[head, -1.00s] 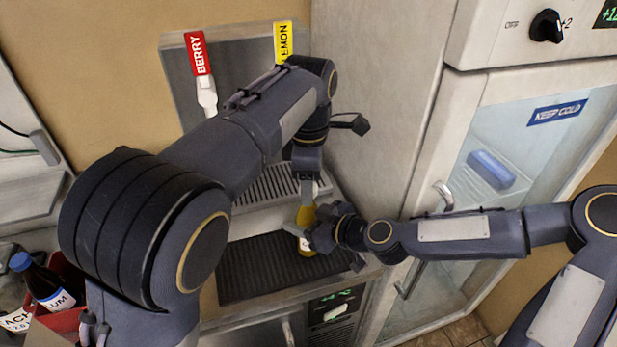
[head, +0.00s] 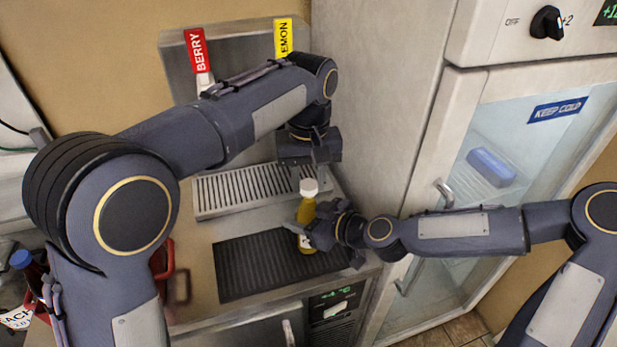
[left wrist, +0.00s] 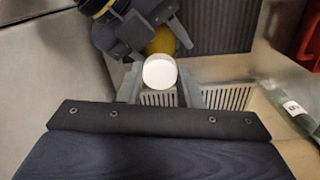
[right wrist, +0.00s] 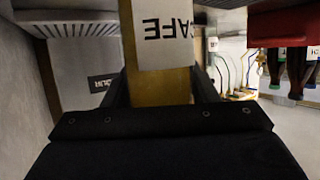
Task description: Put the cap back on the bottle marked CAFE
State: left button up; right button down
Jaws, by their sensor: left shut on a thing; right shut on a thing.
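The amber bottle (head: 306,214) stands upright over the dark drip mat. Its white label reads CAFE, upside down in the right wrist view (right wrist: 165,32). My right gripper (head: 318,236) is shut on the bottle's body from the right side. A white cap (head: 308,187) is at the bottle's top; it also shows as a white disc in the left wrist view (left wrist: 160,73). My left gripper (head: 311,172) is above the bottle, pointing down, with its fingers shut on the cap. I cannot tell whether the cap is seated on the neck.
The dark ribbed mat (head: 255,265) lies on the counter, with a slotted metal grate (head: 225,192) behind it. BERRY (head: 197,50) and LEMON (head: 283,37) tap handles are at the back. A fridge (head: 500,160) stands right. A red crate (head: 162,262) is left, partly behind my arm.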

pick_arm(q)
jog(key=m, duration=0.5)
jog(key=shift+m, duration=0.4)
jog(key=m, duration=0.2)
jog(key=shift+m, duration=0.4)
jog(key=m, duration=0.9)
jog(key=shift+m, duration=0.4)
jog(key=o, duration=1.1)
jog(key=shift+r, duration=2.25)
